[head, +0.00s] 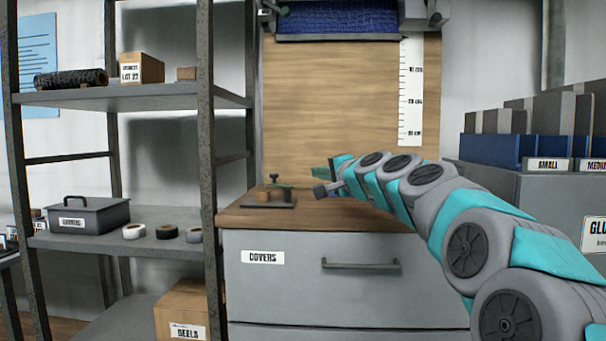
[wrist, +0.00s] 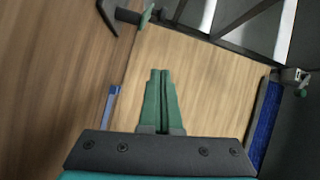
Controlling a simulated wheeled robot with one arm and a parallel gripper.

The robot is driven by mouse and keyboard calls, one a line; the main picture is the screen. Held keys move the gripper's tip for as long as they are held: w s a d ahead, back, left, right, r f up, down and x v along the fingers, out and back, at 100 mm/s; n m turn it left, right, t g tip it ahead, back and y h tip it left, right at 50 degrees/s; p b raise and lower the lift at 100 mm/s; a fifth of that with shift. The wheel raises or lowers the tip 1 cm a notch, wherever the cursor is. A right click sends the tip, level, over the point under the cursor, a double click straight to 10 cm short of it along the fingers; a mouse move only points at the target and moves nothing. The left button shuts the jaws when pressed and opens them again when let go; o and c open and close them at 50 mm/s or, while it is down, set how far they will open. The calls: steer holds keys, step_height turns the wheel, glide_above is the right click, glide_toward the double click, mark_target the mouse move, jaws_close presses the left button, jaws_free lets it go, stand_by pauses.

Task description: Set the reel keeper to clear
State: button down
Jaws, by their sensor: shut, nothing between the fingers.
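A roll of blue material (head: 338,18) hangs at the top of the wooden backboard; its edge also shows at the right of the wrist view (wrist: 265,122). A small green lever (head: 283,10) sits at the roll's left end beside a bracket; it also shows in the wrist view (wrist: 301,92). This looks like the reel keeper, but its setting is too small to read. My gripper (head: 321,172) is shut and empty in front of the backboard, well below the roll. Its green fingers (wrist: 160,75) are together in the wrist view, apart from the lever.
A drawer cabinet (head: 300,290) is below. Shelves (head: 160,95) stand at left, blue bins (head: 500,150) at right. A white ruler (head: 410,90) is on the backboard.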

steer(key=p+x, duration=0.2)
steer(key=x, duration=0.7)
steer(key=shift+w+a, duration=0.2)
steer(key=shift+s+a+f, duration=0.15)
steer(key=shift+s+a, duration=0.05)
steer(key=shift+a, duration=0.4)
steer(key=shift+s+a+f, duration=0.1)
steer(key=shift+s+a, duration=0.1)
steer(key=shift+a, duration=0.4)
steer(key=shift+s+a+f, duration=0.15)
steer(key=shift+s+a, duration=0.1)
steer(key=shift+a, duration=0.4)
